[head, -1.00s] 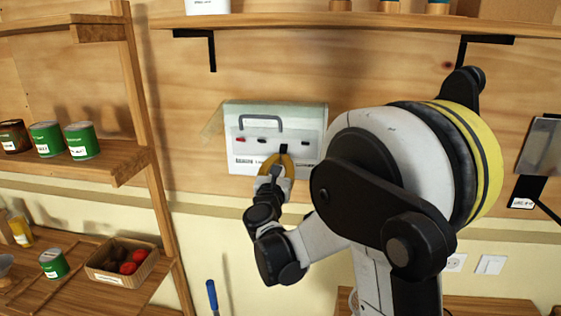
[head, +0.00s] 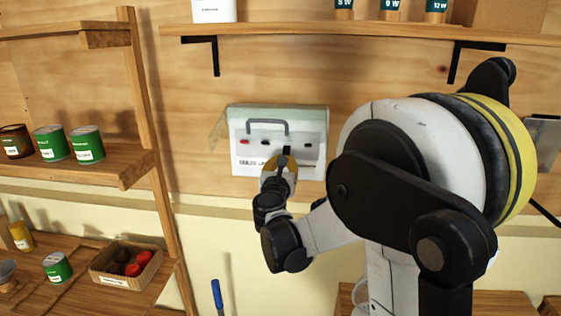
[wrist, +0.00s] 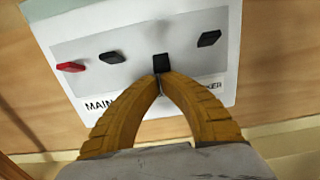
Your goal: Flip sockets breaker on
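The white breaker box (head: 245,160) hangs on the plywood wall, with a greyish handle (head: 268,124) across its front. In the wrist view its panel (wrist: 85,45) carries a red switch (wrist: 70,67) at left, then a black switch (wrist: 112,57), another black switch (wrist: 161,63) and a black switch (wrist: 209,38) at right. My gripper (wrist: 161,78) has its yellow fingertips together just below the third switch from the left. Whether they touch it I cannot tell. The fingers hide part of the "MAIN" lettering. I can read no label for the sockets breaker.
A shelf (head: 370,34) runs above the box. At left, wooden shelving (head: 95,165) holds green cans (head: 87,144) and a box of produce (head: 137,259). A blue-handled tool (head: 216,294) stands below. The wall right beside the box is mostly hidden by my arm.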

